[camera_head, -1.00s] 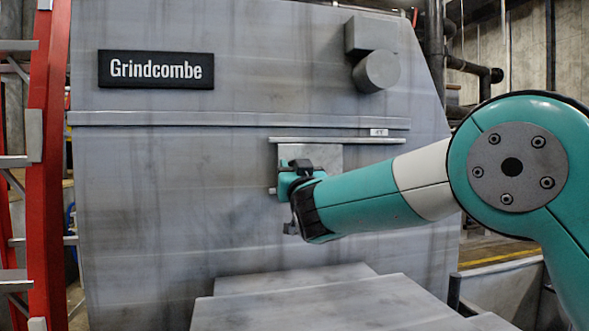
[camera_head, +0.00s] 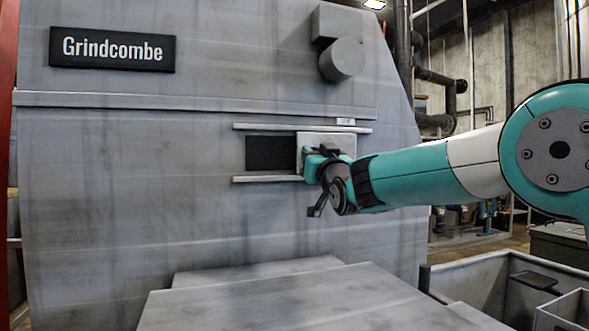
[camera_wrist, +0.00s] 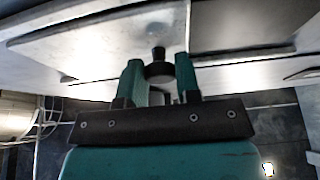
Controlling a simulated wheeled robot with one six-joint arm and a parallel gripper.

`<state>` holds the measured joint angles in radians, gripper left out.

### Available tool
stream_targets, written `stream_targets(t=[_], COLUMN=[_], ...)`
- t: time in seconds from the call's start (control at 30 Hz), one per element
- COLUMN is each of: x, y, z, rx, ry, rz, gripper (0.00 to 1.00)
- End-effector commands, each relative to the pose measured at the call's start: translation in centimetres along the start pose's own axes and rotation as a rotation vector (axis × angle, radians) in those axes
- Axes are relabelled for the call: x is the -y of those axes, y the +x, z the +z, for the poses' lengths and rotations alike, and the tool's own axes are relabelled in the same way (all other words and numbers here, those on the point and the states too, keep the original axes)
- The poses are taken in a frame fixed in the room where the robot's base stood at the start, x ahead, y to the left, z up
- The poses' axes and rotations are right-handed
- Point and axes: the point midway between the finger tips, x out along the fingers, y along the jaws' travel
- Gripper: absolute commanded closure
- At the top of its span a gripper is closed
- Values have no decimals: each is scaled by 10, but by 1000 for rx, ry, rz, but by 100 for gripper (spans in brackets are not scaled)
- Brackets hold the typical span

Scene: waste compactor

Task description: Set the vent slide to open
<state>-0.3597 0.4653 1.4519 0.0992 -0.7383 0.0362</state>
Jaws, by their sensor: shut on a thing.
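The vent slide (camera_head: 342,142) is a pale metal plate between two horizontal rails on the grey compactor front. It sits toward the right part of the rails. A dark rectangular vent opening (camera_head: 270,153) shows uncovered to its left. My gripper (camera_head: 308,164) is at the plate's lower left, and the arm reaches in from the right. In the wrist view my gripper's teal fingers (camera_wrist: 159,74) are shut on the slide's small dark knob (camera_wrist: 158,53). The plate (camera_wrist: 105,42) and the dark opening (camera_wrist: 240,22) show beyond it. My gripper hides part of the plate in the head view.
A round grey housing (camera_head: 341,60) juts out above. A grey stepped ledge (camera_head: 270,300) stands in front below. Open grey bins (camera_head: 480,285) stand at the lower right.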

Motion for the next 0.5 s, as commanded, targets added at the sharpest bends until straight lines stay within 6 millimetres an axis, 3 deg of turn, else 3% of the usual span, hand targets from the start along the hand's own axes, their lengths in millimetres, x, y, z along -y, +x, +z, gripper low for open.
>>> stream_targets(t=[0.2, 0.5], x=[-24, -28], y=[-1, 0], z=[1, -1], rx=[-1, 0], ry=[-1, -2], rz=[2, 5], gripper=[100, 100])
